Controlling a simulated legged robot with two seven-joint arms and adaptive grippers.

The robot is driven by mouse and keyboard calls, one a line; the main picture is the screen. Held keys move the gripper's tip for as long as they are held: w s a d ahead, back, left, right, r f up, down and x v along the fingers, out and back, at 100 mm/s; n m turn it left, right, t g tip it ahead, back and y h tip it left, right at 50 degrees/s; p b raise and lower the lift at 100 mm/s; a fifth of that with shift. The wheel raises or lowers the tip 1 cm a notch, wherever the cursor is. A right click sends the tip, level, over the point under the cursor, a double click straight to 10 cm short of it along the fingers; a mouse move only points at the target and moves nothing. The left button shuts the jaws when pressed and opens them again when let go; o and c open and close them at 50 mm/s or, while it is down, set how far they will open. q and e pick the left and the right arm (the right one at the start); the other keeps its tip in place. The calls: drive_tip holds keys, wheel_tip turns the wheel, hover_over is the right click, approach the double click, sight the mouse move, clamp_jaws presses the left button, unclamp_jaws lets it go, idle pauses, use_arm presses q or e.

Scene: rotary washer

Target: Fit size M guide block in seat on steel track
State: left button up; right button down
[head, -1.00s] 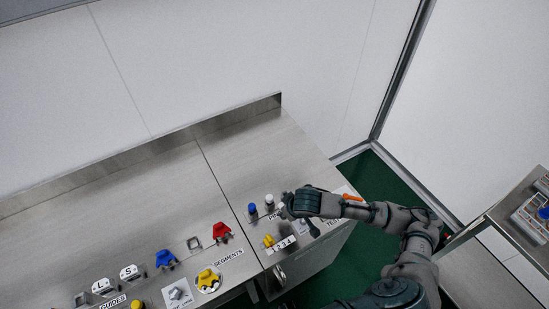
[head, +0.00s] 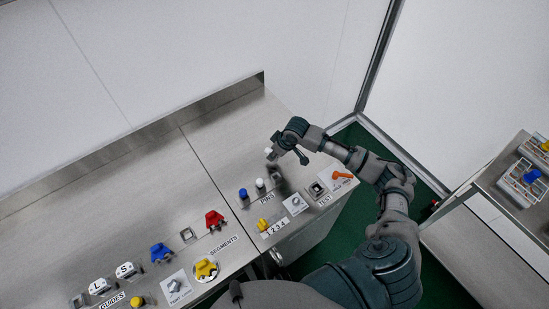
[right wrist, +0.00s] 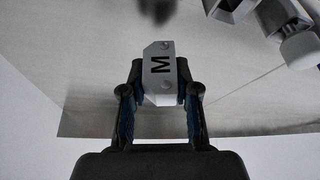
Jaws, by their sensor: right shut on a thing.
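The size M guide block (right wrist: 160,72) is pale grey with a black M and shows in the right wrist view. My right gripper (right wrist: 160,88) is shut on it, with one finger on each side. In the head view my right gripper (head: 281,151) is above the back of the right-hand bench, and the block (head: 270,153) is a small white shape at its tip. The block appears clear of the bench top. I cannot pick out the steel track or its seat with certainty. My left gripper is not in view.
The L guide block (head: 101,287) and S guide block (head: 127,271) stand by the GUIDES label. Blue (head: 162,253) and red (head: 214,220) segments stand nearby. Pins, a yellow part (head: 263,224) and an orange handle (head: 342,175) are near. A side table (head: 490,180) holds trays.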

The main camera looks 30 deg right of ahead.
wheel_tip(320, 180, down, 3)
drive_tip(key=shift+a+f, duration=0.1)
drive_tip(key=shift+a, duration=0.25)
drive_tip(key=c, duration=0.9)
unclamp_jaws()
drive_tip(key=shift+s, duration=0.1)
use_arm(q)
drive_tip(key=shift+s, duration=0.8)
use_arm(e)
drive_tip(key=shift+o, duration=0.2)
drive_tip(key=shift+d+f, duration=0.1)
drive_tip(key=shift+d, duration=0.05)
drive_tip(key=shift+d, duration=0.1)
